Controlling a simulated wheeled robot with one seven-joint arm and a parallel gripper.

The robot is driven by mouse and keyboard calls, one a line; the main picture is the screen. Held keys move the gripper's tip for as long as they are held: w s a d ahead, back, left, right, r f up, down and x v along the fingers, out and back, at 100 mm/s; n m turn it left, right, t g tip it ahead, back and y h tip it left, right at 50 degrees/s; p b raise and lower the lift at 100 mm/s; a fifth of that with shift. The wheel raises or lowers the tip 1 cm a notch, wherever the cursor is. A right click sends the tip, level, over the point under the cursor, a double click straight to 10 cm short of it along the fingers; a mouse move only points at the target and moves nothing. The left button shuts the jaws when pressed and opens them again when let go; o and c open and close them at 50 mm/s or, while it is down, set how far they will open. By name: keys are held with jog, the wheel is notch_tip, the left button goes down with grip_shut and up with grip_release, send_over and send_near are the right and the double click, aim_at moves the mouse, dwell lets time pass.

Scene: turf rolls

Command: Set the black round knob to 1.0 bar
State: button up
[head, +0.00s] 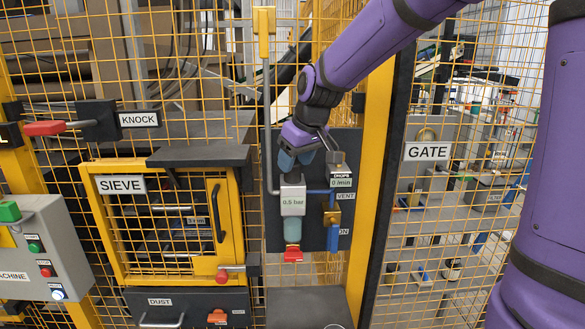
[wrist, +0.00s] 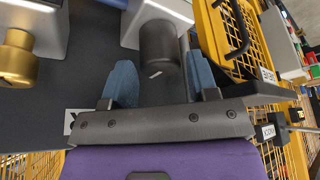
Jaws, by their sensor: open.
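The black round knob (wrist: 162,48) has a short white mark on its end and sits on a pale regulator body. In the wrist view it lies between the two blue fingers of my gripper (wrist: 158,75), closer to the right finger. The fingers are open; I cannot tell whether the right one touches the knob. In the head view my gripper (head: 295,164) is just above the regulator (head: 292,201), whose display reads 0.5 bar. The knob is mostly hidden there by the fingers.
A gauge reading 0 /min (head: 341,182), a brass valve (head: 332,217) marked VENT and a red part (head: 293,254) are close by on the dark panel. The yellow SIEVE door (head: 165,274) is at left, a yellow post (head: 374,170) at right.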

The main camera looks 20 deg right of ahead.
jog(key=shift+x, duration=1.4)
jog(key=c, duration=0.7)
jog(key=shift+o, duration=0.2)
jog(key=shift+m, duration=0.4)
jog(key=m+h, duration=0.1)
jog(key=m, duration=0.1)
jog(key=shift+m+t, duration=0.3)
jog(key=shift+m, duration=0.1)
jog(key=shift+m+h, duration=1)
jog(key=shift+m, duration=1)
